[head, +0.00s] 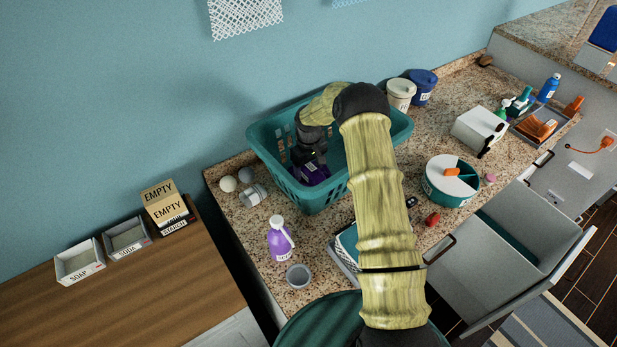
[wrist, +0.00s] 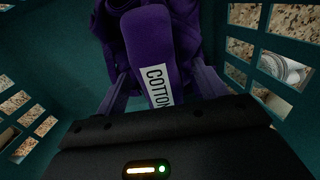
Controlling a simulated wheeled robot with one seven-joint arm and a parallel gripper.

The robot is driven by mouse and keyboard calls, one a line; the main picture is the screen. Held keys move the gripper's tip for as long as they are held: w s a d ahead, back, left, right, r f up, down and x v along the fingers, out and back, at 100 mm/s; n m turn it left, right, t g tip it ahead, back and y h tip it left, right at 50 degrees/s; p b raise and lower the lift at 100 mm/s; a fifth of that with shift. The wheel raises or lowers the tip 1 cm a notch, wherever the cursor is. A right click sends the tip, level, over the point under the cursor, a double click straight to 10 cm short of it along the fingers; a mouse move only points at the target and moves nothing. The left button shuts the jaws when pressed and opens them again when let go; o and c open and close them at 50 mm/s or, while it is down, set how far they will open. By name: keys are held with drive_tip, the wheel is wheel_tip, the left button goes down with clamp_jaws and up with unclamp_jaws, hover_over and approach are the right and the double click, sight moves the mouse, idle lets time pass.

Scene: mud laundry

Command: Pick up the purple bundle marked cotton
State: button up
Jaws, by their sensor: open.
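The purple bundle (wrist: 150,48) with a white COTTON label lies inside the teal basket (wrist: 45,75). In the head view, part of the bundle (head: 313,173) shows near the front left inner wall of the basket (head: 322,196). My gripper (wrist: 160,92) reaches down into the basket. Its two fingers stand on either side of the bundle's labelled part, and I cannot tell whether they touch it. My gripper (head: 310,163) also shows in the head view, above the bundle. The lower part of the bundle is hidden by the gripper body in the wrist view.
The basket walls stand close around my gripper. White (head: 400,93) and blue (head: 423,86) canisters stand behind the basket's right end.

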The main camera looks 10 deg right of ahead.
drive_tip(key=shift+c, duration=0.2)
drive_tip(key=c, duration=1.4)
wheel_tip(320, 180, up, 10)
drive_tip(key=b, duration=0.4)
